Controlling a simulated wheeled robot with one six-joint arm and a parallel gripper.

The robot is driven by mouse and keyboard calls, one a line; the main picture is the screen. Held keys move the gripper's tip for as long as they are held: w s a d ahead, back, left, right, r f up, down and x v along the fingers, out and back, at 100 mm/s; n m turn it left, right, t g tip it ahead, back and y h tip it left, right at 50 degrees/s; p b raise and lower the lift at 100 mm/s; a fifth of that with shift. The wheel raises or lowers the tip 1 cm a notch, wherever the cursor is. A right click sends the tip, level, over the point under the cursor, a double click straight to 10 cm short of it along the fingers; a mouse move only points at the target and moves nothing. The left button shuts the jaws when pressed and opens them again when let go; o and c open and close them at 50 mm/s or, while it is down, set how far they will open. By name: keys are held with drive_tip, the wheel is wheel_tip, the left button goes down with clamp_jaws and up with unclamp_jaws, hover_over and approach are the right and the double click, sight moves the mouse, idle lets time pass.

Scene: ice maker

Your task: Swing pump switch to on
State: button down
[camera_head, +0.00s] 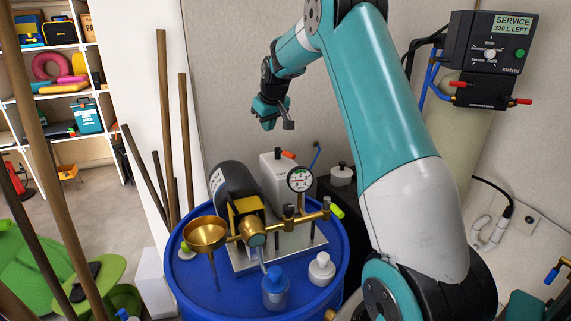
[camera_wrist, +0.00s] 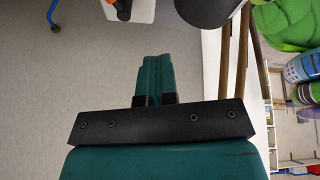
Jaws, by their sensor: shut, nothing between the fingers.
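The pump (camera_head: 236,190) has a dark cylindrical motor and brass fittings and sits on a metal plate on a blue barrel (camera_head: 190,295). A white box (camera_head: 272,172) stands beside the motor, with an orange-red lever (camera_head: 288,154) on its top that looks like the pump switch. I cannot read its on or off marking. In the wrist view the white box (camera_wrist: 145,8) and an orange part (camera_wrist: 124,14) show at the top edge. My gripper (camera_head: 267,124) is above and behind the box, apart from it. Its teal fingers (camera_wrist: 154,60) are together and empty.
A pressure gauge (camera_head: 300,179), brass funnel (camera_head: 205,234) and two small bottles stand around the pump. A wall controller (camera_head: 488,50) reads "SERVICE 320 L LEFT". Wooden poles (camera_head: 162,110) lean at the left. The wall behind my gripper is bare.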

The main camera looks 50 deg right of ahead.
drive_tip(key=s+a+h+b, duration=0.2)
drive_tip(key=s, duration=0.3)
drive_tip(key=p, duration=0.5)
approach(290, 154)
drive_tip(key=shift+n+g, duration=0.3)
drive_tip(key=w+f, duration=0.1)
drive_tip(key=w+a+f, duration=0.1)
drive_tip(key=f, duration=0.1)
drive_tip(key=w+a+f, duration=0.1)
drive_tip(key=w+f, duration=0.1)
drive_tip(key=shift+a, duration=0.15)
drive_tip(key=shift+s+d+f+p, duration=0.15)
drive_tip(key=shift+d+p, duration=0.1)
drive_tip(key=shift+d, duration=0.35)
drive_tip(key=shift+w+d+f+p, duration=0.1)
drive_tip(key=shift+d+f+p, duration=0.15)
drive_tip(key=shift+d, duration=0.35)
drive_tip(key=shift+d+f, duration=0.4)
drive_tip(key=shift+d, duration=0.1)
drive_tip(key=shift+d+f, duration=0.1)
drive_tip(key=shift+d, duration=0.05)
drive_tip(key=shift+s+d+f+b, duration=0.1)
drive_tip(key=shift+d+f+b, duration=0.05)
drive_tip(key=shift+d+b, duration=0.3)
drive_tip(key=shift+s+d+h, duration=0.1)
drive_tip(key=shift+d+h, duration=0.1)
drive_tip(key=shift+h, duration=0.1)
